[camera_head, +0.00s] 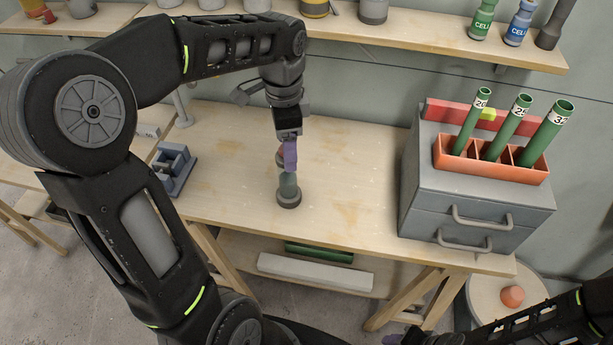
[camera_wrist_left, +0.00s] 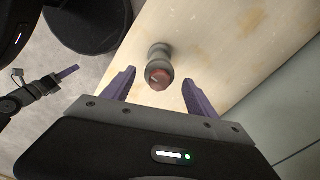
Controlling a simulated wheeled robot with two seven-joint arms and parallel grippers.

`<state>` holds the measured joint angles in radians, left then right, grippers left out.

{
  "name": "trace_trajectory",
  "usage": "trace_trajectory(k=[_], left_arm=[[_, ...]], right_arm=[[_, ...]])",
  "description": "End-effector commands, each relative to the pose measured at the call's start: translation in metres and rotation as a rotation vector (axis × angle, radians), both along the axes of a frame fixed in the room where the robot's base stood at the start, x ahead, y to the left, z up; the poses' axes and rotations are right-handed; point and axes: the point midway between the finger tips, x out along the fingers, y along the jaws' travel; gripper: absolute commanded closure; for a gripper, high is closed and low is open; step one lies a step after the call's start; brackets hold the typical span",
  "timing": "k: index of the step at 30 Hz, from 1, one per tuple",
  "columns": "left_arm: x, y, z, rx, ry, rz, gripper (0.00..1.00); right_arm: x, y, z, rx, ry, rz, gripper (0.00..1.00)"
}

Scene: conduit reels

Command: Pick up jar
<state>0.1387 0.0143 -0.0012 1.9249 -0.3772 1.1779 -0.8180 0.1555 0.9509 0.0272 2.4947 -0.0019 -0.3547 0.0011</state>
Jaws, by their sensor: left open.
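The jar (camera_head: 288,193) stands upright on the wooden workbench, with a greenish body, a dark grey base and a reddish top partly hidden by my finger. My left gripper (camera_head: 289,155) is above it, pointing down, with purple fingers. In the left wrist view the jar (camera_wrist_left: 158,66) shows its reddish top just beyond and between the fingertips of the open left gripper (camera_wrist_left: 159,78); nothing is held. My right gripper (camera_wrist_left: 67,72) shows small at the left of the left wrist view; its opening cannot be made out.
A grey drawer cabinet (camera_head: 470,205) at right carries an orange holder (camera_head: 490,172) with green tubes. A grey fixture (camera_head: 173,170) sits left of the jar. A shelf (camera_head: 430,30) with bottles and pots runs along the back. The bench (camera_head: 345,190) right of the jar is clear.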

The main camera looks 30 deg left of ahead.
Motion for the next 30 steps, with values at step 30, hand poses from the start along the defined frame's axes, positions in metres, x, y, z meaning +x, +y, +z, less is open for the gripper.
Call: trace_trajectory(k=[30], left_arm=[[-0.001,0.000,-0.047,-0.001,0.005,0.001,0.33]], right_arm=[[-0.001,-0.001,0.008,-0.003,0.005,-0.005,0.51]])
